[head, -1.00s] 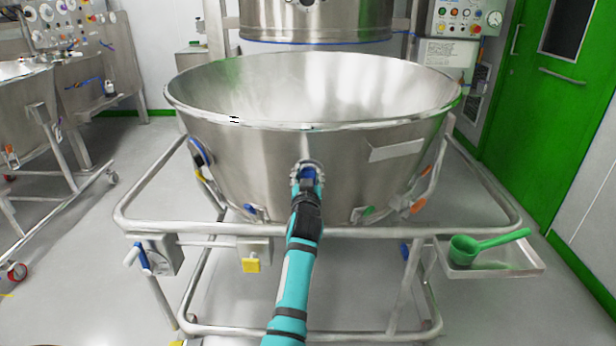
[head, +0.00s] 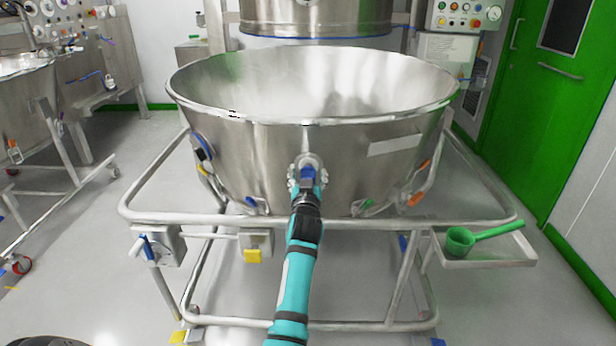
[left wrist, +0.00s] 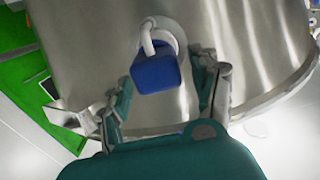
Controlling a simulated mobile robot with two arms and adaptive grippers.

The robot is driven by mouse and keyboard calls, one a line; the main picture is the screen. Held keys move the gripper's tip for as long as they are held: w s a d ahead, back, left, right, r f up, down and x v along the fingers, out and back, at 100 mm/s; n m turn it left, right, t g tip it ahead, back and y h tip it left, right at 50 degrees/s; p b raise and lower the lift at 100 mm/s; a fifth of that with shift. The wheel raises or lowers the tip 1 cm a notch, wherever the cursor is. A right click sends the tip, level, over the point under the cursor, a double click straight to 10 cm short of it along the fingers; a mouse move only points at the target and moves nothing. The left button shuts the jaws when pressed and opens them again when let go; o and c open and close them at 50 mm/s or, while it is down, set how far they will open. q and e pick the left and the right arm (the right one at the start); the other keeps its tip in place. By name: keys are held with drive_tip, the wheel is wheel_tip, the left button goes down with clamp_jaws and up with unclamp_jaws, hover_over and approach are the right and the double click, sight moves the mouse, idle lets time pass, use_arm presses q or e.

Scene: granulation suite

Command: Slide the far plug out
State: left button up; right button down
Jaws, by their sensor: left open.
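A blue plug-like piece (head: 307,174) sits on the front wall of the large steel bowl (head: 390,165). In the left wrist view it is a blue block (left wrist: 156,73) with a pale curved loop (left wrist: 151,35) above it, against the bowl wall. My left gripper (head: 307,187) is open, with its fingers (left wrist: 165,80) on either side of the blue block. Other coloured fittings on the bowl are a blue one (head: 200,148) at left and an orange one (head: 417,199) at right. I cannot tell which piece is the far plug. My right gripper is not in view.
A tubular steel frame (head: 400,221) surrounds the bowl. A side tray (head: 490,262) at right holds a green scoop (head: 461,241). A valve box (head: 160,246) hangs at front left.

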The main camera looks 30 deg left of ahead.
use_arm(q)
wheel_tip(320, 180, up, 10)
idle(0.5)
idle(0.3)
